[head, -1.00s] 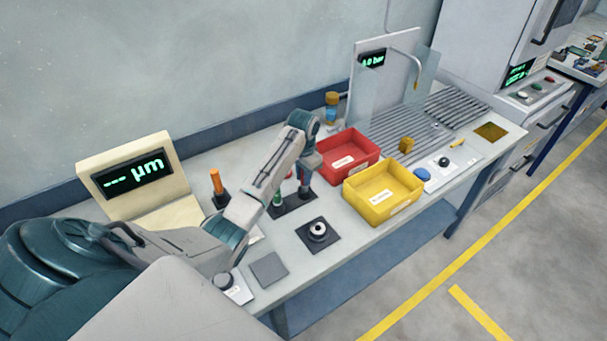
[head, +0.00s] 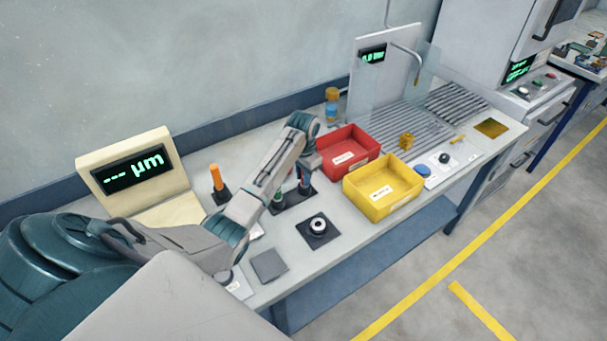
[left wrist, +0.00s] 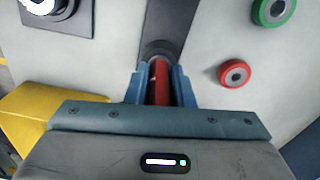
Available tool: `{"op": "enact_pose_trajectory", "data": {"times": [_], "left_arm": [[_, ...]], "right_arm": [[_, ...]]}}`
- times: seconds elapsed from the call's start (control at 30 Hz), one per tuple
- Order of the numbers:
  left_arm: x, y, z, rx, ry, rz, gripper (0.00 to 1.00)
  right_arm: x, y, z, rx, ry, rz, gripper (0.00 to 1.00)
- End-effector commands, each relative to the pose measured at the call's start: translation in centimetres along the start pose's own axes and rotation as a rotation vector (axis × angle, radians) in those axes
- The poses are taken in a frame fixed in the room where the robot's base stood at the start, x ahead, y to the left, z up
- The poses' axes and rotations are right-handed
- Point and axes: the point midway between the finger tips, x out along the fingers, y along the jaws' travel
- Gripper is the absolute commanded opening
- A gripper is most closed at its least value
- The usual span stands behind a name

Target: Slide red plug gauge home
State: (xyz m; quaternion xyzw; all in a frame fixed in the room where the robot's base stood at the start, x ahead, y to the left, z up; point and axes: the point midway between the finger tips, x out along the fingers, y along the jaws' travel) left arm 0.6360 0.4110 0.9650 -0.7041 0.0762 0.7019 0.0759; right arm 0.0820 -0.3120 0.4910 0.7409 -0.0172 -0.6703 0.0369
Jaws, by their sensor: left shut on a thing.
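In the left wrist view my left gripper (left wrist: 161,88) has its blue fingers shut on the red plug gauge (left wrist: 161,84). The gauge lies between the fingers, in line with a dark round seat on the black rack (left wrist: 166,18). I cannot tell how deep the gauge sits in it. In the head view my left gripper (head: 304,188) is low over the far end of the rack (head: 292,202), and the arm largely hides the gauge. A green gauge (head: 278,196) stands at the rack's near end. My right gripper is not in view.
A red ring (left wrist: 235,73) and a green ring (left wrist: 274,9) lie beside the rack. A metal ring (head: 318,226) sits on a black pad. Red (head: 347,152) and yellow (head: 382,193) bins stand to the right. An orange-handled gauge (head: 216,180) stands left, near the display (head: 133,170).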

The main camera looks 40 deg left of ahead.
Motion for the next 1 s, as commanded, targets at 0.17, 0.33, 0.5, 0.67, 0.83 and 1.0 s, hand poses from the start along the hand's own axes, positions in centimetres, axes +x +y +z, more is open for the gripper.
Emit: {"op": "enact_pose_trajectory", "data": {"times": [0.17, 0.33, 0.5, 0.67, 0.83, 1.0], "left_arm": [[0.2, 0.0, 0.0, 0.000, 0.001, 0.000, 0.01], [0.3, 0.0, 0.0, 0.000, 0.000, 0.000, 0.01], [0.3, 0.0, 0.0, 0.000, 0.000, 0.000, 0.41], [0.3, 0.0, 0.0, 0.000, 0.000, 0.000, 0.47], [0.2, 0.0, 0.0, 0.000, 0.000, 0.000, 0.47], [-1.3, 0.0, -0.1, 0.000, 0.003, -0.001, 0.47]], "right_arm": [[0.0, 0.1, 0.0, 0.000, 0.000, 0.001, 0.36], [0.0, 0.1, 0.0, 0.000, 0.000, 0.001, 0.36], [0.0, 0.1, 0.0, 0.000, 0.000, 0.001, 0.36], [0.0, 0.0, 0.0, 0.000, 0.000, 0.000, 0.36], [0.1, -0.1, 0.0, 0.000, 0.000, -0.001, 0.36], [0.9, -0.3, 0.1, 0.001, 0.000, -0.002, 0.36]]}}
